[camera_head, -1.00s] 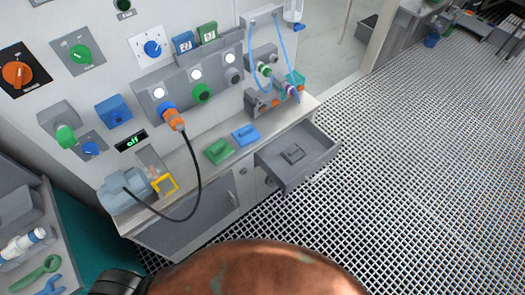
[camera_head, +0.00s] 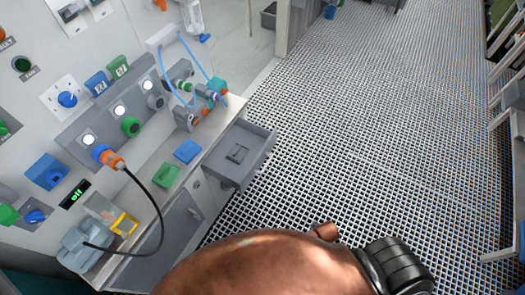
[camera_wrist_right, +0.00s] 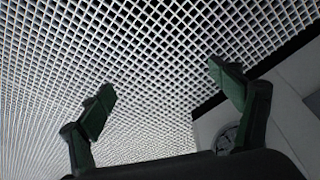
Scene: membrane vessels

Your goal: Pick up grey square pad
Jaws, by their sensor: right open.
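The grey square pad (camera_head: 237,153) lies in the open grey drawer (camera_head: 262,147) of the workbench, in the middle of the head view. My right gripper (camera_wrist_right: 163,95) shows in the right wrist view, its two dark green fingers spread wide with nothing between them. It faces the grated floor, and the pad is not in that view. My left gripper is in neither view.
A green block (camera_head: 162,176) and a blue block (camera_head: 187,151) lie on the worktop beside the drawer. A black cable (camera_head: 160,215) loops from an orange plug (camera_head: 108,157) in front of the panel. The grated floor (camera_head: 370,130) right of the drawer is clear.

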